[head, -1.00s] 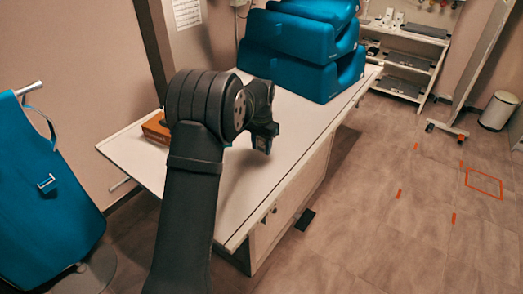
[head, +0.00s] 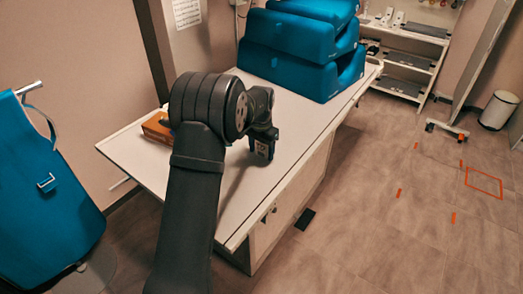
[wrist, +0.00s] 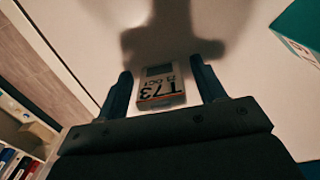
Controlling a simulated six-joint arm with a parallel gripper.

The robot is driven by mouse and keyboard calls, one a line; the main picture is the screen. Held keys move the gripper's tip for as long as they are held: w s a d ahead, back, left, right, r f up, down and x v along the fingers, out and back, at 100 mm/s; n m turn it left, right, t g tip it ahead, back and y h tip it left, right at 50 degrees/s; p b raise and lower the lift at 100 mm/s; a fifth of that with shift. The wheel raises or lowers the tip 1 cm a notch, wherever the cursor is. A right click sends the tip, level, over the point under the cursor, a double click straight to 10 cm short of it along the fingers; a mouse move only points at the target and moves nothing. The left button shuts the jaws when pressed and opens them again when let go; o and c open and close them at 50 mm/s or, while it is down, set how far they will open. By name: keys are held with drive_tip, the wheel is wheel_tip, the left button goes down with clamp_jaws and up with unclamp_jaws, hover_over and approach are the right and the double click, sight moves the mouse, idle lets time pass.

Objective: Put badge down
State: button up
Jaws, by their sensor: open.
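The badge (wrist: 161,92) is a small, flat grey tag with a dark panel, an orange stripe and large "T73" lettering. In the wrist view it lies between the two fingers of my gripper (wrist: 160,76), with a gap on each side. My gripper is open, and neither finger appears to press on the badge. In the head view my gripper (head: 262,153) points down over the near part of the white tabletop (head: 205,205). A small pale patch shows between its fingers there, too small to read. Whether the badge rests fully on the surface is hard to tell.
Stacked blue cushions (head: 300,45) fill the table's far end. An orange-brown box (head: 157,127) sits at the left edge behind my arm. A blue apron (head: 45,180) hangs at left. A shelf unit (head: 410,60) stands at back right. The tabletop right of my gripper is clear.

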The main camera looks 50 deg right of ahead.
sight(261, 144)
wheel_tip(261, 144, up, 12)
drive_tip(key=shift+r, duration=0.1)
idle(0.5)
wheel_tip(261, 144, down, 12)
drive_tip(key=shift+f, duration=0.1)
drive_tip(key=shift+r, duration=1.8)
drive_tip(key=shift+f, duration=0.15)
